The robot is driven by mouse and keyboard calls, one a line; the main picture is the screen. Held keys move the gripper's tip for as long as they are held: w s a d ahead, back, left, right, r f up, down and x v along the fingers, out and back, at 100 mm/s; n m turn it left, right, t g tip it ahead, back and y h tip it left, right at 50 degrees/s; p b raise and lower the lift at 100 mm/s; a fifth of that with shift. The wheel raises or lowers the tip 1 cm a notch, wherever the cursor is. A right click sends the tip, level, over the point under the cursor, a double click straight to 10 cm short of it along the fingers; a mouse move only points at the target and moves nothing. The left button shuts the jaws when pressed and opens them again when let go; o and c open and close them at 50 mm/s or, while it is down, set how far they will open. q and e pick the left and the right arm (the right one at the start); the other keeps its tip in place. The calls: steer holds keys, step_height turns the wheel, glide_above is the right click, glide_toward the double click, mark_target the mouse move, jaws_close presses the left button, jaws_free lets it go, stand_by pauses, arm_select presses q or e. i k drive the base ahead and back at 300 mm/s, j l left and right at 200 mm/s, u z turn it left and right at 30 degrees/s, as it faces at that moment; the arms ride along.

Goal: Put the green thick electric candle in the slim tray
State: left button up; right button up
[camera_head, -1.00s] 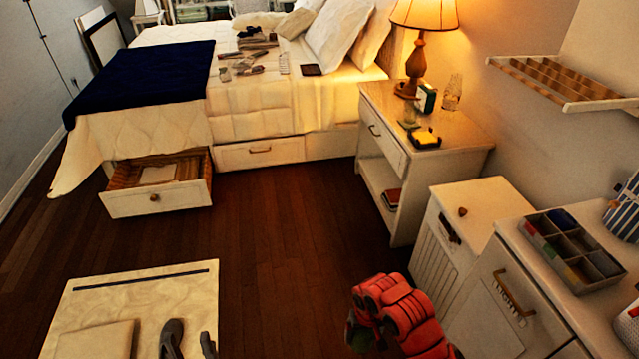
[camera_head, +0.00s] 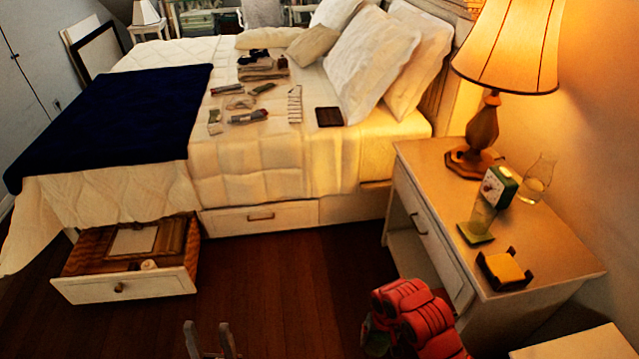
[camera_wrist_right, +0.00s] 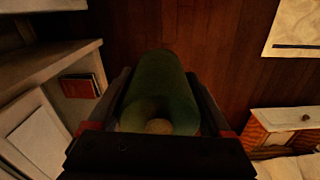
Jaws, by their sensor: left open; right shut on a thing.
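A thick green cylinder (camera_wrist_right: 158,95), the green candle, is held between the fingers of my right gripper (camera_wrist_right: 160,115) in the right wrist view. A pale round spot shows at its near end. In the head view the red right gripper (camera_head: 410,315) is at the bottom, in front of the nightstand, and mostly hides the candle. My left gripper (camera_head: 210,340) is open and empty at the bottom edge, over the floor. A small dark flat square (camera_head: 328,117) lies on the bed; I cannot tell whether it is the slim tray.
The nightstand (camera_head: 575,255) holds a lamp (camera_head: 483,130), a clock (camera_head: 498,187), a glass vessel (camera_head: 537,180), a green-based glass and a small holder with a yellow top (camera_head: 504,270). An open drawer (camera_head: 125,287) juts from the bed (camera_head: 250,165). Several small items lie on the bed. The floor between is clear.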

mark_target(329, 117)
steer(key=i+j, duration=0.15)
steer(key=i, duration=0.5)
steer(key=i+j, duration=0.15)
steer(key=i, duration=0.45)
steer(key=i+j, duration=0.2)
steer(key=i, duration=0.45)
steer(key=u, duration=0.05)
